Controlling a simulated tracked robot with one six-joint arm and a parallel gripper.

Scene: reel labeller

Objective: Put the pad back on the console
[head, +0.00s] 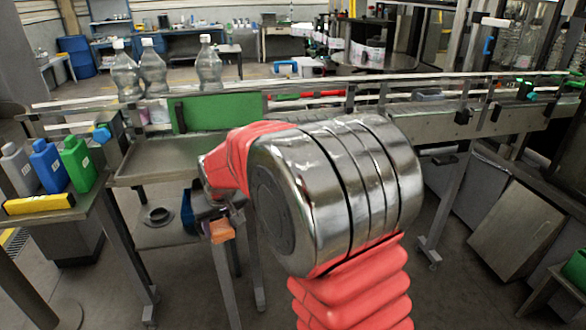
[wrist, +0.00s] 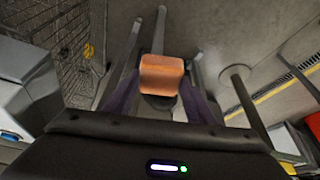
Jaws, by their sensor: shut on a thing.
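An orange block (head: 222,230), which I take to be the pad, hangs from my gripper (head: 218,217) in the head view, left of my arm and below the steel tray. In the wrist view the orange block (wrist: 162,75) sits between the two dark fingers of my gripper (wrist: 160,88), which are shut on it. It is held above the floor. My arm hides part of the middle of the head view. I cannot make out for certain which thing is the console.
A steel tray table (head: 165,150) stands left of my arm. Grey, blue and green bottles (head: 78,160) and a yellow box (head: 38,203) stand on a side table at left. A conveyor (head: 420,110) with clear bottles (head: 208,66) crosses behind.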

